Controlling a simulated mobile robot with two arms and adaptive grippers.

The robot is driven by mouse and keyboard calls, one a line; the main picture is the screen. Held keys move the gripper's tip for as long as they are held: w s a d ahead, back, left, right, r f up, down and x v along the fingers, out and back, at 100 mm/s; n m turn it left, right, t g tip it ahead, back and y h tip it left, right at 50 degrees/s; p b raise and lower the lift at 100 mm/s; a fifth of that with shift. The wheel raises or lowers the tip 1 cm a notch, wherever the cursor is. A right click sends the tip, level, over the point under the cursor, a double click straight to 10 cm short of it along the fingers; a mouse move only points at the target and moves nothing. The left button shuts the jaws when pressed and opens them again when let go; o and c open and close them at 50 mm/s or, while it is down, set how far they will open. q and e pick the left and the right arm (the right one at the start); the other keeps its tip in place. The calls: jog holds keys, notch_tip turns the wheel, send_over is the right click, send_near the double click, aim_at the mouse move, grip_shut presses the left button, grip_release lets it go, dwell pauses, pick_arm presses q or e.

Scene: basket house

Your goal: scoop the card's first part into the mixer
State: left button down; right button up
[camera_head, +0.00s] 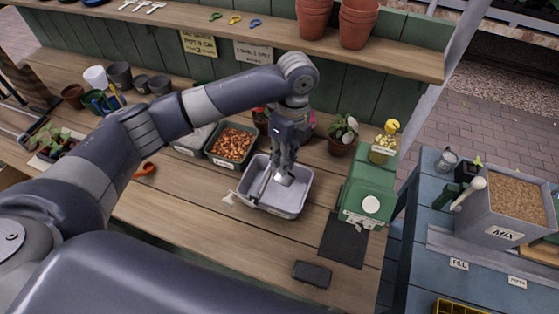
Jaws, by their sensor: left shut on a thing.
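My left gripper (284,164) reaches down into a grey tub (291,210) on the wooden bench. It is shut on a pale scoop-like thing (283,179), whose shape is mostly hidden by the fingers. What lies in the tub is hard to make out. A pale card (253,52) hangs on the green back wall; its writing is too small to read surely. A grey box marked MIX (494,228), full of brown grainy stuff, stands on the blue table at right. I cannot tell whether it is the mixer. My right gripper is out of view.
A tray of orange-brown bits (232,145) stands left of the tub. A green machine (368,187) with a yellow-topped jar (383,143) stands right of it. A potted plant (343,136) is behind. A dark block (312,274) lies in front. The front-left bench is mostly clear.

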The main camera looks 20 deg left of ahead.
pick_arm(q)
jog(key=shift+w+d+r+g+y, duration=0.1)
jog(key=shift+w+d+g+y, duration=0.15)
jog(key=shift+w+g, duration=0.25)
jog(key=shift+w+d+g+y, duration=0.1)
jog(key=shift+w+g+y, duration=0.2)
jog(key=shift+g, duration=0.3)
dwell(0.6)
